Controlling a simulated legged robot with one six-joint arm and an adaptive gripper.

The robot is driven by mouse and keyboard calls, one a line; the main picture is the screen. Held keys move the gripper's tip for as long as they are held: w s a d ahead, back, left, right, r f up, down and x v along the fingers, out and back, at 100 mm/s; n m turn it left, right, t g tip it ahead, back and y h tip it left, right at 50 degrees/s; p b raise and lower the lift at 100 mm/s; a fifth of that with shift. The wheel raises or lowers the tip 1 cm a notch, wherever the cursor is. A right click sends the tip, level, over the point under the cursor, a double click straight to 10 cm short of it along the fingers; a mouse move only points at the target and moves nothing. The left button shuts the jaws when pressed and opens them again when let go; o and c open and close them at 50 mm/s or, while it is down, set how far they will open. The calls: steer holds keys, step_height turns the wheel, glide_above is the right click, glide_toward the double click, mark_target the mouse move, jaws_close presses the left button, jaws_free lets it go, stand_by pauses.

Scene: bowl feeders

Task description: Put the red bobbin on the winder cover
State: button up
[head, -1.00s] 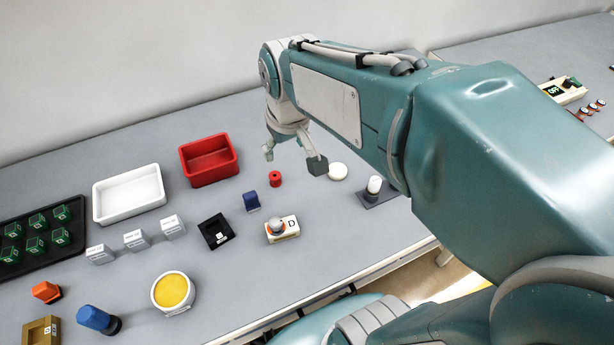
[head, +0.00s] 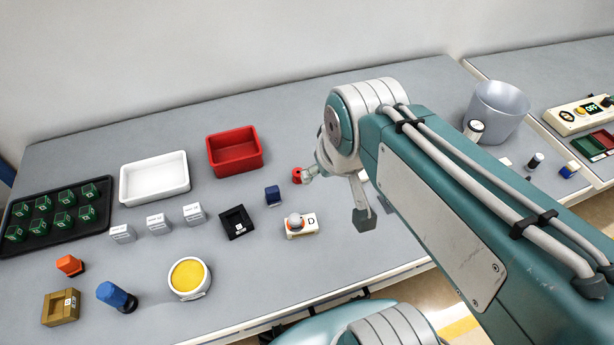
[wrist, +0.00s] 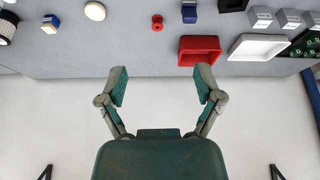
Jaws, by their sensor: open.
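The red bobbin (head: 297,175) stands on the grey table, right of the red bin, partly overlapped by a finger of my gripper in the head view. It is whole in the wrist view (wrist: 157,22), near the top edge, beyond my fingertips and apart from them. My gripper (head: 336,200) is open and empty; its two spread fingers also show in the wrist view (wrist: 161,85). A flat round white disc (wrist: 95,11) lies left of the bobbin in the wrist view; it may be the winder cover, but I cannot tell. My arm hides it in the head view.
A blue block (head: 273,196) and a base marked D (head: 302,232) are close by. A grey bucket (head: 497,110) stands at right. The table's back strip is clear.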

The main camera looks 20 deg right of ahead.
steer(key=w+f+n+g, duration=0.15)
steer(key=w+f, duration=0.25)
steer(key=w, duration=0.7)
steer(key=n+g, duration=0.1)
steer(key=g, duration=0.2)
glide_above(298, 172)
step_height(298, 172, down, 9)
step_height(298, 172, down, 6)
steer(key=shift+w+d, duration=0.15)
steer(key=f, duration=0.5)
steer(key=shift+s+f, duration=0.2)
steer(key=shift+s, duration=0.05)
steer(key=c, duration=1.1)
steer(key=shift+r, duration=0.6)
step_height(298, 172, up, 2)
steer(key=shift+r, duration=0.2)
steer(key=shift+s+a+r, duration=0.1)
steer(key=shift+s+r, duration=1.5)
steer(key=shift+s, duration=0.75)
steer(key=shift+s+a+r, duration=0.1)
steer(key=shift+s+r, duration=1.45)
steer(key=shift+s, duration=0.8)
steer(key=shift+s+a+r, duration=0.1)
steer(key=shift+s+r, duration=1.5)
steer(key=shift+s, duration=0.75)
